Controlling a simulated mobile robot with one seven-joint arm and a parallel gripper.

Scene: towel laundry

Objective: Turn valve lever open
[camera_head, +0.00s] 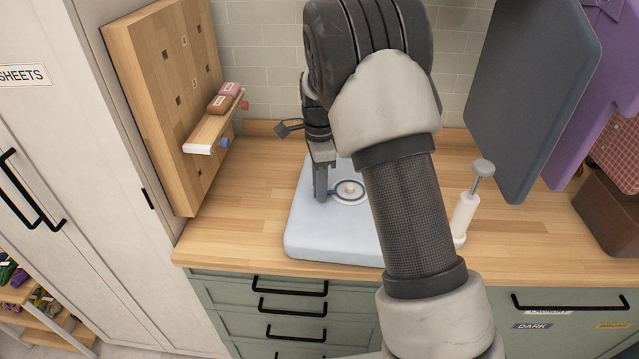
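My gripper (321,196) points down at the left part of a pale blue slab (310,240) on the wooden counter, just left of a round blue-and-white ring with a tan centre (350,190). My forearm covers the right part of the slab. The fingers show nearly edge-on, so I cannot tell whether they are open, or whether they touch the slab. No valve lever can be clearly made out. A small blue knob (225,142) and a small red knob (244,106) sit at the edge of a wooden ledge at left; I cannot tell whether either is a lever.
The wooden ledge (205,134) holds brown and pink blocks (219,104) against a pegboard (165,60). A white pump-like cylinder (465,214) stands right of my arm. Grey-blue (535,90) and purple panels hang at right, above a brown box (610,215). The counter's left front is clear.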

